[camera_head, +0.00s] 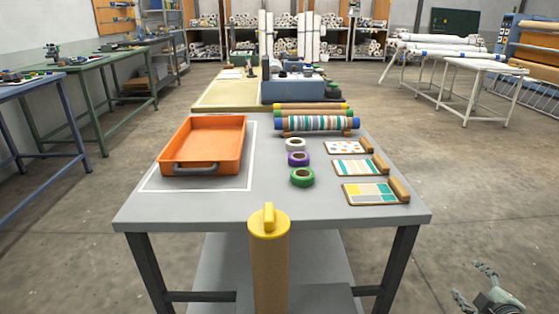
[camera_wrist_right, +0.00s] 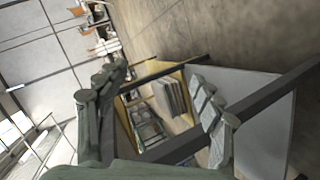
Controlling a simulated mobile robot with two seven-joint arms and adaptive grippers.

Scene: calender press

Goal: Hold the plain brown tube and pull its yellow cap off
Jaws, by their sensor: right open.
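A plain brown tube (camera_head: 269,275) stands upright in front of the near edge of the grey table, at the bottom middle of the head view. Its lower end is cut off by the frame. A yellow cap (camera_head: 268,226) with a raised grip bar sits on its top end. My right gripper (camera_head: 472,284) is at the bottom right corner of the head view, well to the right of the tube, open and empty. Its two spread fingers also show in the right wrist view (camera_wrist_right: 160,74), with no tube between them. My left gripper is not in view.
The grey table (camera_head: 230,208) holds an orange tray (camera_head: 167,158), tape rolls (camera_head: 302,177), sample boards (camera_head: 372,191) and patterned tubes (camera_head: 317,123) with coloured ends. The floor to the right of the table is clear. A blue press (camera_head: 292,89) stands behind.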

